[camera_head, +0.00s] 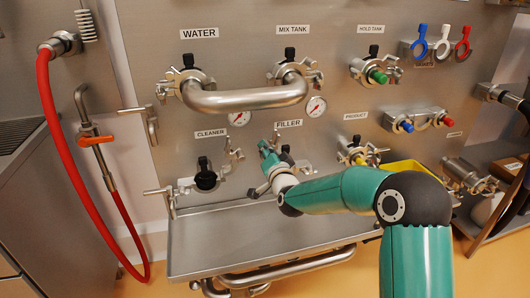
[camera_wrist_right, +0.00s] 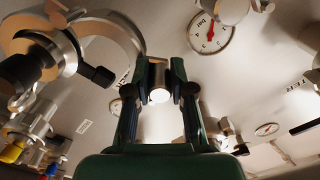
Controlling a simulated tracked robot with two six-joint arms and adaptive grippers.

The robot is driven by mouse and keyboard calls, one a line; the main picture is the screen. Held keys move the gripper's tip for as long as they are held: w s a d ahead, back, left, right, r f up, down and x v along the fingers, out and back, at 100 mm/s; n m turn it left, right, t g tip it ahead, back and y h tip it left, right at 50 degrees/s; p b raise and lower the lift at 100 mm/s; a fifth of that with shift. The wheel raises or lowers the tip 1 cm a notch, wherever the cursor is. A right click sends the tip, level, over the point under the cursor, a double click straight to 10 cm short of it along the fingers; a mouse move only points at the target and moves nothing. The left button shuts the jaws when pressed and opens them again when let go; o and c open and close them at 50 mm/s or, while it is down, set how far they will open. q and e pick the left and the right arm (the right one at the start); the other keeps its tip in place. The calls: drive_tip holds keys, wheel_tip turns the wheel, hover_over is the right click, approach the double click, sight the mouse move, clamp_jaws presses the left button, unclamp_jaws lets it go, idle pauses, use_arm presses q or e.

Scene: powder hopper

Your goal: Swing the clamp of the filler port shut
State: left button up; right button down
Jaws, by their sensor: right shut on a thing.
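The filler port (camera_head: 286,151) is on the steel panel under the FILLER label (camera_head: 289,123), partly hidden behind my right gripper and wrist. Its black cap or knob shows just right of the gripper. My right gripper (camera_head: 266,148) reaches up to the port's left side. In the right wrist view, my right gripper (camera_wrist_right: 158,92) is shut on a short shiny metal part, seemingly the clamp (camera_wrist_right: 157,76) of the filler port. How far the clamp stands open is hard to tell. My left gripper is not in view.
The cleaner port (camera_head: 205,178) is left of the filler port, the product port (camera_head: 358,153) right. A bent steel pipe (camera_head: 245,99) and gauges (camera_head: 316,107) are above. A steel shelf (camera_head: 255,240) sticks out below. A red hose (camera_head: 68,165) hangs far left.

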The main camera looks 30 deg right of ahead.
sight(278, 142)
drive_tip(key=shift+d+r, duration=0.2)
drive_tip(key=shift+r, duration=0.2)
drive_tip(key=d+b, duration=0.1)
drive_tip(key=d, duration=0.1)
drive_tip(key=d+b, duration=0.1)
drive_tip(key=shift+s+d+f+b, duration=0.1)
drive_tip(key=shift+s+d+b, duration=0.1)
drive_tip(key=shift+s+b, duration=0.15)
drive_tip(key=shift+d, duration=0.1)
